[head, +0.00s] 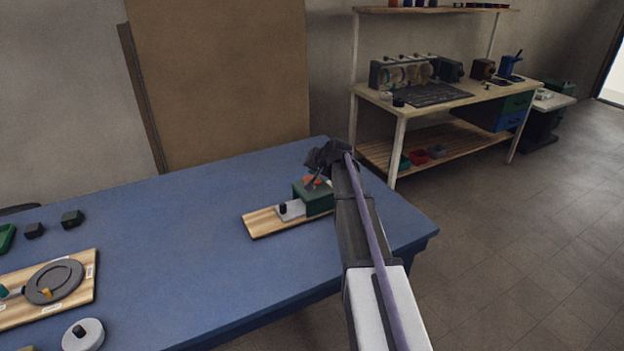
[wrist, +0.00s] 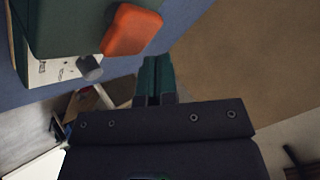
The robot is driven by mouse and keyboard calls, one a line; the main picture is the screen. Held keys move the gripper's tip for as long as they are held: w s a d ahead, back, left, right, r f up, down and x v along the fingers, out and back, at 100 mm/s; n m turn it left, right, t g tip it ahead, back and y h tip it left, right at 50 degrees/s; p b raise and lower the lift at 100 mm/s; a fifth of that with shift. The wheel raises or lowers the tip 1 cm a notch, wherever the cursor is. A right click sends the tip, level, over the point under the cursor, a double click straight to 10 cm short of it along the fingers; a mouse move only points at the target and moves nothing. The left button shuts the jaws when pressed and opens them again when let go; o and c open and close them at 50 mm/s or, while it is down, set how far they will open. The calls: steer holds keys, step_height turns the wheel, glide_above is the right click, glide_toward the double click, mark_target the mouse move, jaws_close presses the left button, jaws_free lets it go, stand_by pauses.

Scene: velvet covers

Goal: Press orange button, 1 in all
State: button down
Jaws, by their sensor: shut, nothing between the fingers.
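The orange button (head: 312,181) sits on top of a green box (head: 314,198) on a wooden board (head: 262,224), near the right end of the blue table. My gripper (head: 314,184) is over the box, close to the button, and partly covers it in the head view. In the wrist view the orange button (wrist: 132,30) is at the upper middle, on the green box (wrist: 65,25). My gripper (wrist: 155,62) points up there with its fingers together and empty, below and to the right of the button. I cannot tell whether it touches the button.
A small device with a black knob (head: 283,208) stands on the same board, left of the box. At the left of the blue table (head: 190,250) are a board with a grey disc (head: 54,281), a white round piece (head: 83,334) and dark blocks. The table's middle is clear.

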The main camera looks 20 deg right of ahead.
steer(key=shift+r+p, duration=2.5)
steer(key=shift+r, duration=0.15)
steer(key=shift+f, duration=0.1)
steer(key=shift+s+a+f+g, duration=0.1)
steer(key=shift+s+f+g, duration=0.15)
steer(key=shift+g, duration=0.05)
steer(key=s+a+f+n+g, duration=0.1)
steer(key=s+a+n+g, duration=0.1)
steer(key=s+a, duration=0.6)
steer(key=s+a+f+n+g, duration=0.2)
steer(key=s+a, duration=0.5)
steer(key=s, duration=0.8)
steer(key=s+a+f+n+g+h, duration=0.1)
steer(key=s+a+n+g, duration=0.2)
steer(key=s+a, duration=0.5)
steer(key=s+g, duration=0.1)
steer(key=s, duration=0.2)
steer(key=shift+s+a+f+g, duration=0.3)
steer(key=shift+s+f, duration=0.1)
